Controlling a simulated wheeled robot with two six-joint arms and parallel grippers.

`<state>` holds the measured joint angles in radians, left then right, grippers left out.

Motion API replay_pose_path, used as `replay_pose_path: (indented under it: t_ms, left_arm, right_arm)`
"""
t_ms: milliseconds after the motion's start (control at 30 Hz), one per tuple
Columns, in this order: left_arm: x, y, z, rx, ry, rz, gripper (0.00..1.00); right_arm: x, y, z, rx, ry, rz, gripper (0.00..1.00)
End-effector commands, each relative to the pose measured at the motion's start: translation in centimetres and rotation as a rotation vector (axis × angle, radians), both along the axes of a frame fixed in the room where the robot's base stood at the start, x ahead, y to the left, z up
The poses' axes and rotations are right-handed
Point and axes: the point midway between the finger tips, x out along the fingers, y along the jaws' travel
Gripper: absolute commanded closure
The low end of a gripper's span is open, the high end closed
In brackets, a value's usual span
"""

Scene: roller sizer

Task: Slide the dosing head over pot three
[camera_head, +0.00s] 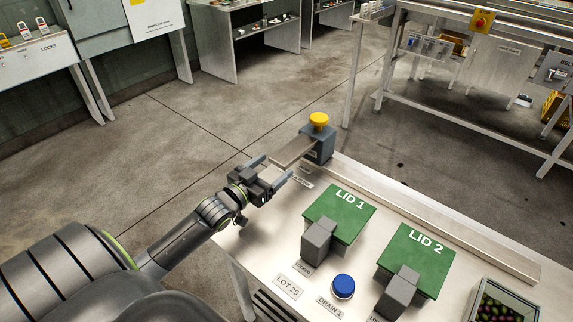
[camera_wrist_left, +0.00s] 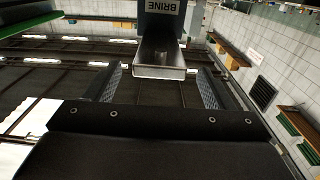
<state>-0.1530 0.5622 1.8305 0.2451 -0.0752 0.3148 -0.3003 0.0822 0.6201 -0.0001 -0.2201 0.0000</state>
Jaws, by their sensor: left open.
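The dosing head is a blue-grey box (camera_head: 318,148) with a yellow knob (camera_head: 319,120) on top, at the left end of a metal rail along the table's back edge. A metal spout (camera_head: 293,149) reaches from it toward my left gripper (camera_head: 271,170). In the left wrist view the box is marked BRINE (camera_wrist_left: 160,17), and the spout (camera_wrist_left: 160,62) lies ahead, between the lines of the two open fingers. I cannot tell whether they touch it. Pots one and two are under green covers, LID 1 (camera_head: 340,212) and LID 2 (camera_head: 418,258). A container of olives (camera_head: 503,306) stands uncovered at the right.
The rail (camera_head: 440,222) runs right from the dosing head along the table. Grey blocks (camera_head: 317,241) (camera_head: 399,291) stand at the lids' front edges. A blue knob (camera_head: 343,286) marked DRAIN 1 and a LOT 25 label (camera_head: 288,287) are at the front.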

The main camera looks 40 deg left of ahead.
Motion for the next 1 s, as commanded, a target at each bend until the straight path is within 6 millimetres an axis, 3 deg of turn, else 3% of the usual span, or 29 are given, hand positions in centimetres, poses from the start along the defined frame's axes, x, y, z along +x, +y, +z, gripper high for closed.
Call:
replay_pose_path:
  t_ms: [33, 400, 800, 1000]
  left_arm:
    - [0.9, -0.1, -0.4, 0.002, -0.004, -0.002, 0.24]
    - [5.8, -0.5, 0.0, 0.001, -0.002, 0.000, 0.24]
    - [6.4, -0.5, 0.0, 0.001, 0.001, -0.001, 0.24]
    - [6.4, -0.5, 0.0, 0.001, 0.000, -0.001, 0.48]
  right_arm:
    - [0.0, 0.0, -1.2, 0.000, 0.000, 0.000, 1.00]
    - [0.1, 0.3, -2.8, 0.003, 0.000, -0.001, 1.00]
    - [0.1, 0.3, -2.9, 0.004, -0.001, -0.001, 1.00]
    - [0.1, 0.3, -2.9, 0.004, -0.001, -0.001, 1.00]
